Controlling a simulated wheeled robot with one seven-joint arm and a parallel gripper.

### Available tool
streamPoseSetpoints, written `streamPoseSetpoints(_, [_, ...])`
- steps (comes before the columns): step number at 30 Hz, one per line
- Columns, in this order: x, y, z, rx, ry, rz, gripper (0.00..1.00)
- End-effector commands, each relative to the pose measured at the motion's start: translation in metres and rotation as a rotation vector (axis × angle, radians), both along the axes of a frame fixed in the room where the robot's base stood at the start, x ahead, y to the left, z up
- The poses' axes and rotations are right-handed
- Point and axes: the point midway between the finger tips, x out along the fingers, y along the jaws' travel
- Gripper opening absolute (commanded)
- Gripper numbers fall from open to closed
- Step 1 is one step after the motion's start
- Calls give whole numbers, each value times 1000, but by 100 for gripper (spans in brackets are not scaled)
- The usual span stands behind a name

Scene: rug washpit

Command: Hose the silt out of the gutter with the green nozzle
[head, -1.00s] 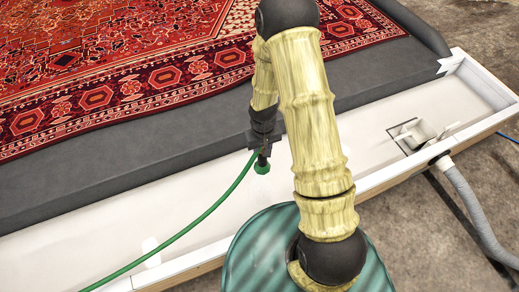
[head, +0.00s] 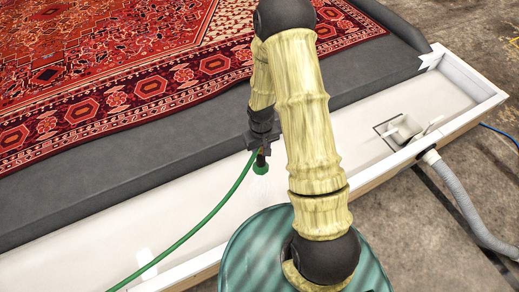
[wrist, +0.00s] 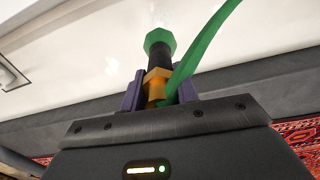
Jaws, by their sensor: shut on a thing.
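My gripper (head: 262,142) is shut on the green nozzle (head: 260,168), which hangs tip down over the white gutter (head: 205,205). A faint pale spray shows just below the nozzle tip. In the wrist view the nozzle (wrist: 160,40) has a green tip, a black barrel and an orange-yellow collar between my purple fingers (wrist: 158,90). The green hose (head: 205,218) runs from it down and left across the gutter. The gutter floor looks white and mostly clean. I cannot make out any silt, and my arm hides part of the floor.
A drain opening with a white fitting (head: 403,130) sits toward the gutter's right end. A grey corrugated hose (head: 458,190) leaves the outer wall there. A red patterned rug (head: 110,65) lies on the dark grey slab (head: 120,182) behind the gutter. A blue cord lies far right.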

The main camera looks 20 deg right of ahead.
Motion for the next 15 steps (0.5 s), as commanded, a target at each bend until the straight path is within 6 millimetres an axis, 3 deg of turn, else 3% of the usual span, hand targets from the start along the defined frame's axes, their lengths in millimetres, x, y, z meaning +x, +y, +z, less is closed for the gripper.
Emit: streamPoseSetpoints(15, [0, 0, 24, 0, -1, 0, 7])
